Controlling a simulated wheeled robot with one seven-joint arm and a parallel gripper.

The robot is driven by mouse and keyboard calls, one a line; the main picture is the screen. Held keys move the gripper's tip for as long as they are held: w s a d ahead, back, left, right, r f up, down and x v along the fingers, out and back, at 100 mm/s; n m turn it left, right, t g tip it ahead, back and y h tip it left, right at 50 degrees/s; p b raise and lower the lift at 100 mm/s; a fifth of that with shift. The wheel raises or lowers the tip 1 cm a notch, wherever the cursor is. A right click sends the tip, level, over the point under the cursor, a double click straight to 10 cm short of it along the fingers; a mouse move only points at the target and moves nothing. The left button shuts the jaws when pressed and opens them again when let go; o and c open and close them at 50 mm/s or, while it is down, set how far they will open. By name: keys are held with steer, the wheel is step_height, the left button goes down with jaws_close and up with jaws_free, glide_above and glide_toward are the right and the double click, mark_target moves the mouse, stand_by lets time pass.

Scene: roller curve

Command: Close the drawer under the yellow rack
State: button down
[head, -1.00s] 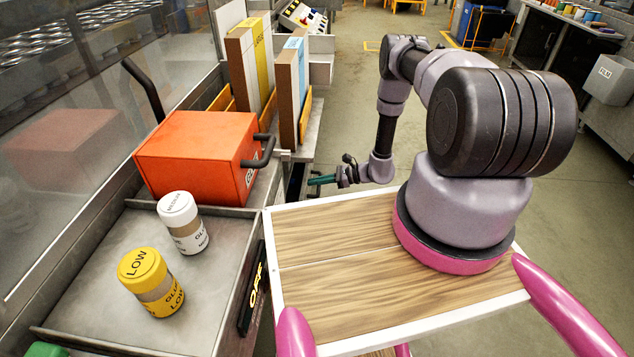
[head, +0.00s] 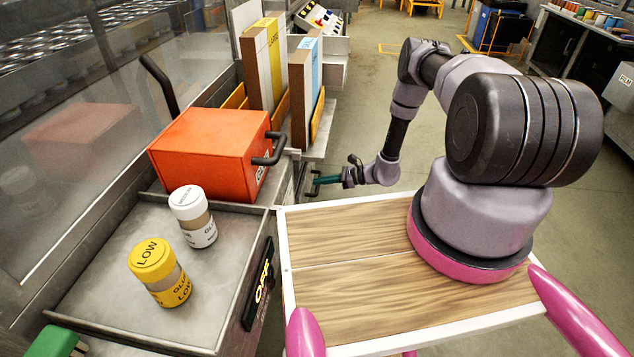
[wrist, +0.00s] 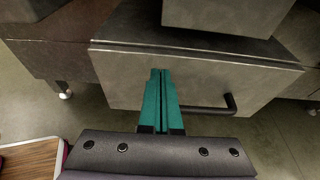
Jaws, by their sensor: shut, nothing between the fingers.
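The yellow rack (head: 318,112) stands on the bench in the head view, holding upright cardboard boxes. The grey drawer front (wrist: 125,75) fills the middle of the wrist view, with a black bar handle (wrist: 230,104) low on its right. The drawer front appears to stand out a little from the unit above; how far I cannot tell. My gripper (wrist: 161,73) is shut and empty, its green fingers together in front of the drawer face, left of the handle's end. In the head view my gripper (head: 318,180) is beside the bench; contact with the drawer is unclear.
An orange box (head: 205,150) with a black handle sits on the bench. A white-capped jar (head: 192,215) and a yellow-capped jar (head: 160,272) stand in a metal tray (head: 115,315). My wood-topped base is close beside the bench. The floor (head: 385,75) beyond my arm is clear.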

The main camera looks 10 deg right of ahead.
steer(key=v, duration=1.1)
step_height(320, 180, up, 37)
steer(key=w+a+n+g+h, duration=0.1)
steer(key=n+g+h, duration=0.35)
steer(key=n, duration=0.55)
steer(key=s+a+r+n+t+h, duration=0.1)
steer(key=s+r+n+h, duration=0.1)
steer(key=s+r, duration=0.55)
steer(key=s+r+n+t+h, duration=0.15)
steer(key=s+r, duration=0.25)
steer(key=r, duration=0.6)
steer(key=s+r+n+t+h, duration=0.2)
steer(key=s+r, duration=0.2)
steer(key=s, duration=0.3)
steer(key=s+d+r+n+t+h, duration=0.1)
steer(key=s+r+n+t, duration=0.1)
steer(key=s+r, duration=0.2)
steer(key=s, duration=0.3)
steer(key=shift+s+d+t+h, duration=0.3)
steer(key=shift+h, duration=0.1)
